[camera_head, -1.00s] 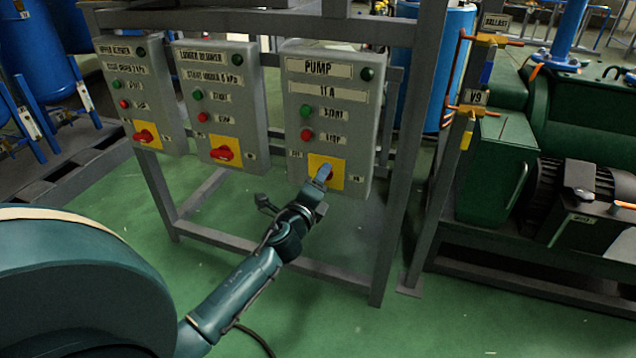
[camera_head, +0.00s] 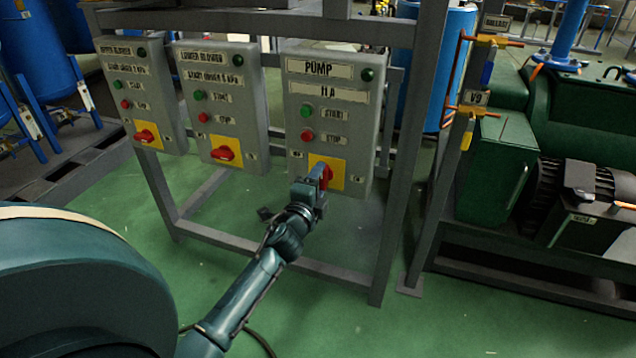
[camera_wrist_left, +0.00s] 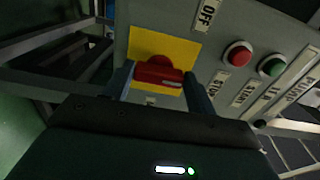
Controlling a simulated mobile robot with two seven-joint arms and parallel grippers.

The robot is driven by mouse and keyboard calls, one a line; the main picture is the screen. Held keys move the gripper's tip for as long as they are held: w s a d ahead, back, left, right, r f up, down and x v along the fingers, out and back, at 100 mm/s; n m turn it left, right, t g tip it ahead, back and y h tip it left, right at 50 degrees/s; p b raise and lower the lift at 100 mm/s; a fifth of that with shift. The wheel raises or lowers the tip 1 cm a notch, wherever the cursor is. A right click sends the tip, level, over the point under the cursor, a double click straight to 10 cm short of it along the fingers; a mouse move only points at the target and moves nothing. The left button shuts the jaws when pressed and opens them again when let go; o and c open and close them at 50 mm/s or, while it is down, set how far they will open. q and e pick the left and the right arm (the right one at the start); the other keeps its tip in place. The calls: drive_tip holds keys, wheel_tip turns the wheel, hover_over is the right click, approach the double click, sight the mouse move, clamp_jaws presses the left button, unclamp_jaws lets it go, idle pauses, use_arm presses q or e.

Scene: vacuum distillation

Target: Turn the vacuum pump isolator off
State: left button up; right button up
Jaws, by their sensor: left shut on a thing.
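The pump box (camera_head: 331,110) is a grey panel labelled PUMP, with a green and a red button. Its isolator is a red rotary handle (camera_head: 326,177) on a yellow plate (camera_head: 338,174) at the bottom. My left gripper (camera_head: 319,174) is at this handle, its fingers partly covering it. In the left wrist view the red handle (camera_wrist_left: 158,72) sits between the two fingers of the gripper (camera_wrist_left: 160,88), which is shut on it. An OFF label (camera_wrist_left: 208,14) shows beside the yellow plate there. My right gripper is not in view.
Two similar boxes, lower blower (camera_head: 220,100) and upper blower (camera_head: 141,95), hang to the left, each with a red handle. A grey frame (camera_head: 405,170) carries the boxes. Green pump machinery (camera_head: 500,170) stands at the right. Green floor is open below.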

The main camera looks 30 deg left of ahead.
use_arm(q)
drive_tip(key=o, duration=1)
drive_tip(key=shift+s, duration=0.1)
